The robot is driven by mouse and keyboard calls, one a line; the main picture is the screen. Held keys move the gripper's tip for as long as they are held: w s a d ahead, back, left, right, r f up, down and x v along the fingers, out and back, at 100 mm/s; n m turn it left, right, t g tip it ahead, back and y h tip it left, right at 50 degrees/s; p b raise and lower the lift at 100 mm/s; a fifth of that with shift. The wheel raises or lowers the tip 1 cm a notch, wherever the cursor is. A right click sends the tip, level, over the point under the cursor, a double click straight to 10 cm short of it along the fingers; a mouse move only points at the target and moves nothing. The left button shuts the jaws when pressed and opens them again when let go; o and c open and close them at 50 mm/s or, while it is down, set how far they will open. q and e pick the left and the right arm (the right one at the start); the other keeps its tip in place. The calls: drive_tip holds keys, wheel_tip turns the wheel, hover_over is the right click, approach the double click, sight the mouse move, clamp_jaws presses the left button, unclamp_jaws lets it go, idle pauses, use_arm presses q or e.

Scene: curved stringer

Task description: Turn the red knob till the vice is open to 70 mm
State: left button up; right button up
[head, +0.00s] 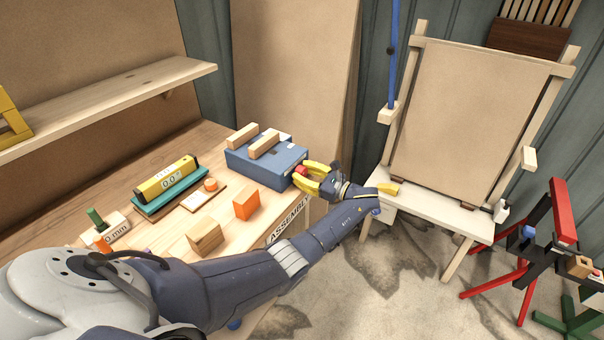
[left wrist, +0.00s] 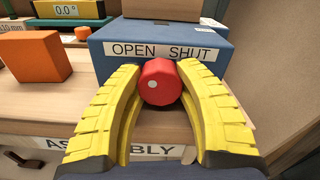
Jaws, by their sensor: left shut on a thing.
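The blue vice (head: 258,166) sits on the wooden bench, with two wooden jaws (head: 264,142) on top and a gap between them. In the left wrist view the vice front (left wrist: 112,68) carries a label reading "OPEN SHUT" (left wrist: 160,50). The red knob (left wrist: 161,82) with a white dot at its left side is on that front, below the label. My left gripper (head: 305,172) has its yellow fingers shut on the knob, one at each side; they also show in the left wrist view (left wrist: 161,95). My right gripper is not in view.
An orange block (head: 246,204) and a wooden block (head: 204,235) stand on the bench near my left arm. A yellow level reading 0.0° (head: 167,178) lies behind them. A white easel table (head: 430,205) is to the right.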

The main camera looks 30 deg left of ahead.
use_arm(q)
drive_tip(key=shift+n, duration=0.7)
drive_tip(key=o, duration=1.3)
drive_tip(key=shift+d, duration=0.1)
drive_tip(key=d, duration=1.1)
drive_tip(key=shift+s+d, duration=0.1)
drive_tip(key=shift+d, duration=0.3)
